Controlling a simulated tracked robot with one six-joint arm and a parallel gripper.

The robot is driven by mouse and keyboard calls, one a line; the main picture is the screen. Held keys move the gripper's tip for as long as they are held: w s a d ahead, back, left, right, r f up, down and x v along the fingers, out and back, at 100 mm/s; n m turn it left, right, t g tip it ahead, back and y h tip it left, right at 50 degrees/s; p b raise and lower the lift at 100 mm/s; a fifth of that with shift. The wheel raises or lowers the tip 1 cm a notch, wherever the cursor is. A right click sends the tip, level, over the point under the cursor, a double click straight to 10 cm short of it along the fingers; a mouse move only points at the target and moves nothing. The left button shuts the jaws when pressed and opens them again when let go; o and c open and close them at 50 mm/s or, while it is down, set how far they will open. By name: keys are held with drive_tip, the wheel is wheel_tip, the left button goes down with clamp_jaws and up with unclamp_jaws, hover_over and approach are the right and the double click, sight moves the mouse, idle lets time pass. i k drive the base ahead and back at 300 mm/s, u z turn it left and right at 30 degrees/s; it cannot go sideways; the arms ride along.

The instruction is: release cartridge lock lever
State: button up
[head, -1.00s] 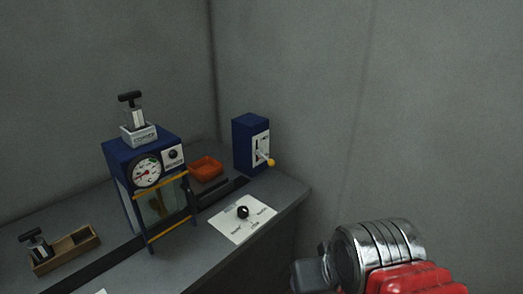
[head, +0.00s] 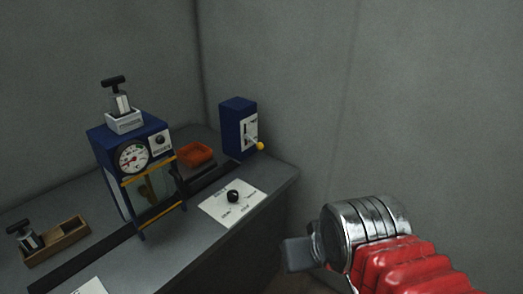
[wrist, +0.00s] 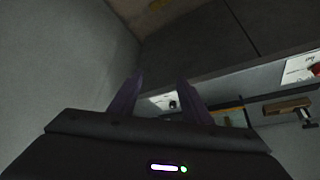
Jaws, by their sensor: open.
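A blue lever box (head: 237,128) stands at the back right of the bench. Its white front plate carries a lever with a yellow knob (head: 260,146). A blue gauge stand (head: 130,145) is left of it, with a cartridge (head: 122,104) with a black T-handle upright in a grey socket (head: 126,121) on top. I cannot tell which part is the cartridge lock lever. My gripper (wrist: 158,95) is open and empty in the wrist view, its two dark fingers apart. In the head view my arm is at lower right, apart from the bench.
A white plate with a black knob (head: 233,196) lies on the bench front. An orange tray (head: 196,153) sits between stand and lever box. A wooden holder (head: 68,239) with a second cartridge (head: 27,237) is at left. Grey walls close off the back and right.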

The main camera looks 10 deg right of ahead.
sight(260, 146)
drive_tip(key=u, duration=4.05)
drive_tip(key=k, duration=1.2)
